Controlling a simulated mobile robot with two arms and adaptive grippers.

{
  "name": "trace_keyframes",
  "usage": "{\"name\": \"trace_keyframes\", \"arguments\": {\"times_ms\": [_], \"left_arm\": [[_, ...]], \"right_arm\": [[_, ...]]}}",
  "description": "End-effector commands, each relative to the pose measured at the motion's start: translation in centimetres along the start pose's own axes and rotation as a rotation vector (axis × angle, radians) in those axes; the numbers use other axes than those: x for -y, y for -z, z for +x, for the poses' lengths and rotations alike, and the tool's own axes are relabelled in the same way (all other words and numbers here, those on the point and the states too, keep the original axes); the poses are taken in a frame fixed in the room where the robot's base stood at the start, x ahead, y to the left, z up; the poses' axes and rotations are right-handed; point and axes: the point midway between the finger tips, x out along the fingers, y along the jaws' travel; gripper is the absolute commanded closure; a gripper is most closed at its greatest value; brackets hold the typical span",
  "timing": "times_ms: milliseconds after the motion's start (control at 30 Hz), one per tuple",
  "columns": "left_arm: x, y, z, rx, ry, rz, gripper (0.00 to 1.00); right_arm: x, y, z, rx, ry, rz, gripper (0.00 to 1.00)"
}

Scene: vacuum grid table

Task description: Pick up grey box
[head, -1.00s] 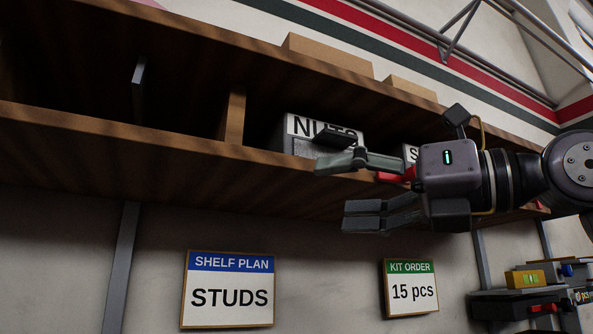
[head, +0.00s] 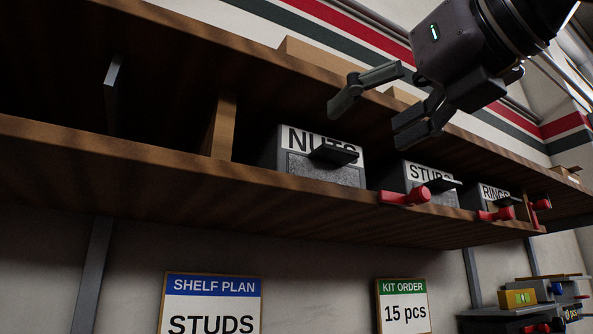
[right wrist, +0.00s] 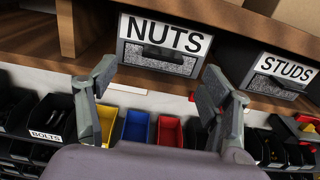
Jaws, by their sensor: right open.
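Three grey boxes stand in a row on the wooden shelf: one labelled NUTS (head: 322,172), one labelled STUDS (head: 432,190) and one labelled RINGS (head: 490,205). Each has a dark handle on its front. My right gripper (head: 373,120) is open and empty, up in front of the shelf's upper board, above the NUTS and STUDS boxes in the head view. In the right wrist view the NUTS box (right wrist: 163,45) lies ahead between the open fingers (right wrist: 158,85), with the STUDS box (right wrist: 278,77) to the right. My left gripper is not in view.
A wooden divider (head: 220,125) stands left of the NUTS box. Red pegs (head: 405,196) stick out at the shelf's front edge. Below hang a SHELF PLAN sign reading STUDS (head: 212,305) and a KIT ORDER sign (head: 403,305). Coloured bins (right wrist: 138,127) show lower down.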

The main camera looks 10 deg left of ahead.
Motion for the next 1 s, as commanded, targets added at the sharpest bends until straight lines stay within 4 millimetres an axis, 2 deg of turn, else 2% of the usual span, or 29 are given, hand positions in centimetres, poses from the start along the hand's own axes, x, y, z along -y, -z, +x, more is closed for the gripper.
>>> {"name": "trace_keyframes", "arguments": {"times_ms": [100, 367, 567, 700, 1000], "left_arm": [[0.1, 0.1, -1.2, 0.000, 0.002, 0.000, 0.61], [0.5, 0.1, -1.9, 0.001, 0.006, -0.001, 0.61], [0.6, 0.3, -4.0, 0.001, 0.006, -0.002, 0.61], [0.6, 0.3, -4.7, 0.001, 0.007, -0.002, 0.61], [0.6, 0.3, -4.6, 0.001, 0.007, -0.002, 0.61]], "right_arm": [[0.0, -0.3, 2.2, -0.002, 0.000, -0.001, 0.27], [0.1, -0.1, 4.1, 0.000, -0.001, 0.000, 0.27], [0.8, 0.2, 7.0, -0.003, 0.000, 0.001, 0.27], [0.7, 0.4, 8.6, -0.001, -0.002, 0.000, 0.27], [0.7, 0.6, 9.0, 0.001, -0.002, 0.001, 0.27]]}}
